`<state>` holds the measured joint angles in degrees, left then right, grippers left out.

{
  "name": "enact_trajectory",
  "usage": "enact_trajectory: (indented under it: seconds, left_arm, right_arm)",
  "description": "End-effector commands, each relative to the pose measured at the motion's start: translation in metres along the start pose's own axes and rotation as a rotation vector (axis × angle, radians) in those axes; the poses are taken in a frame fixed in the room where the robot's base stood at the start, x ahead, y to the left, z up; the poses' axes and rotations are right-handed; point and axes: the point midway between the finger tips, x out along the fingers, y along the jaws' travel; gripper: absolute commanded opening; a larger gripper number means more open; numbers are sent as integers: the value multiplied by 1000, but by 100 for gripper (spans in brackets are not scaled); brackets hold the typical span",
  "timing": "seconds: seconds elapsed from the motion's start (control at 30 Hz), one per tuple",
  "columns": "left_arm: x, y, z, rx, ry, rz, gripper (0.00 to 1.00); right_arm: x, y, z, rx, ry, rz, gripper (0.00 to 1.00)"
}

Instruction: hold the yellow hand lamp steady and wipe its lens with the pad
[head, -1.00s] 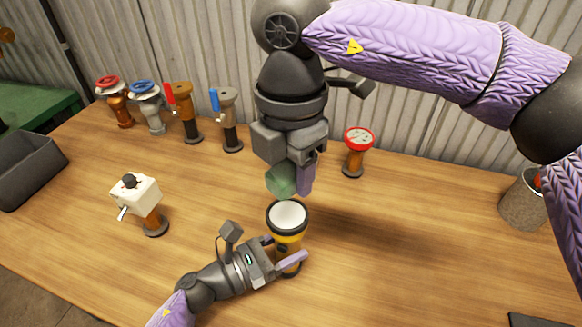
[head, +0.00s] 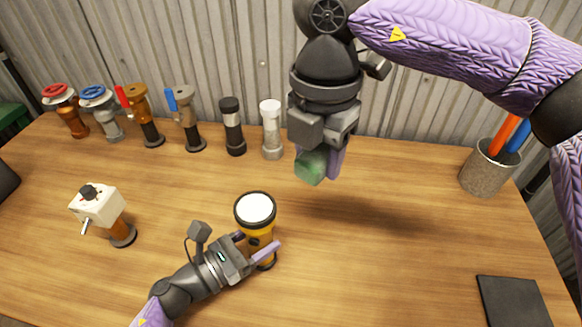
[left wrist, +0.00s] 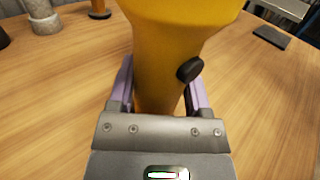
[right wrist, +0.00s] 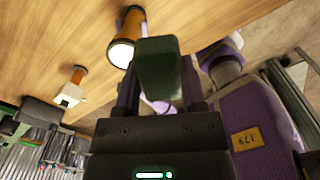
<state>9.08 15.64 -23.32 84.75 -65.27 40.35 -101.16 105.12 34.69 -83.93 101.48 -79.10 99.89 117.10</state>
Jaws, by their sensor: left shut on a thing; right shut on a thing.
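The yellow hand lamp (head: 263,236) stands upright on the table, its round white lens (head: 256,209) facing up. My left gripper (head: 255,245) is shut around the lamp's body below the head. In the left wrist view, the lamp's yellow body (left wrist: 165,45) with its black button sits between the purple fingers. My right gripper (head: 326,153) is shut on the green pad (head: 311,167), above and to the right of the lens, apart from it. In the right wrist view, the pad (right wrist: 158,68) is in the jaws and the lit lens (right wrist: 121,53) shows beside it.
Several valves and cylinders, including a black one (head: 232,127) and a white one (head: 271,130), line the back wall. A white box on a stand (head: 98,207) is left of the lamp. A tool cup (head: 488,170) and dark mat (head: 513,302) are at the right. Table right of the lamp is clear.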

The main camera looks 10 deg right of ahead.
Motion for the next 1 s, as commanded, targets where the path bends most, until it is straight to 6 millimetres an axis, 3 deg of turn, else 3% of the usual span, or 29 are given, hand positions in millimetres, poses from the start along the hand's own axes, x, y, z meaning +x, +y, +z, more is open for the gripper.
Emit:
enact_trajectory:
  seconds: [0.07,0.1,0.27,0.57,0.9,1.0]
  left_arm:
    - [0,0,0,0,0,0,0]
    - [0,0,0,0,0,0,65]
    - [0,0,0,0,0,0,99]
    - [-8,0,-1,0,3,1,100]
    - [-96,0,-1,-1,5,1,100]
    - [-111,0,-1,-2,3,1,100]
  right_arm:
    - [0,0,0,0,0,0,0]
    - [0,0,0,0,0,0,0]
    - [0,0,0,0,0,0,0]
    - [0,0,0,0,0,0,0]
    - [0,0,0,0,0,0,0]
    - [0,0,0,0,0,0,0]
